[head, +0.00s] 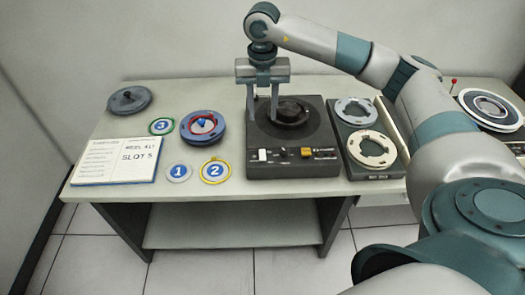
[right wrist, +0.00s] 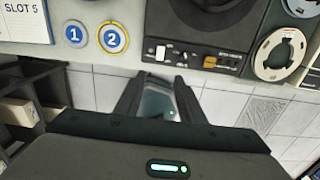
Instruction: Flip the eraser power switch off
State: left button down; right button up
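The eraser (head: 318,165) is a dark box with a round black top, standing at the table's middle front. Its front panel carries a white rocker switch (head: 263,155), a small knob (head: 283,152) and an orange button (head: 306,153). The white switch also shows in the right wrist view (right wrist: 160,52), just beyond the fingertips. My right gripper (head: 262,119) points down over the left part of the eraser in the head view. Its fingers are apart with nothing between them, and I see no contact with the switch. Which way the switch is set is too small to tell. My left gripper is out of view.
A tray with two pale rings (head: 350,172) stands close right of the eraser. Left are a blue reel (head: 188,135), numbered discs (head: 178,173) and an open notebook (head: 88,178). A grey round lid (head: 130,100) lies at the back left. Bare table separates the notebook and discs.

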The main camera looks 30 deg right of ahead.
aim_at(263, 157)
notch_tip(263, 157, down, 17)
jog(key=p, duration=0.6)
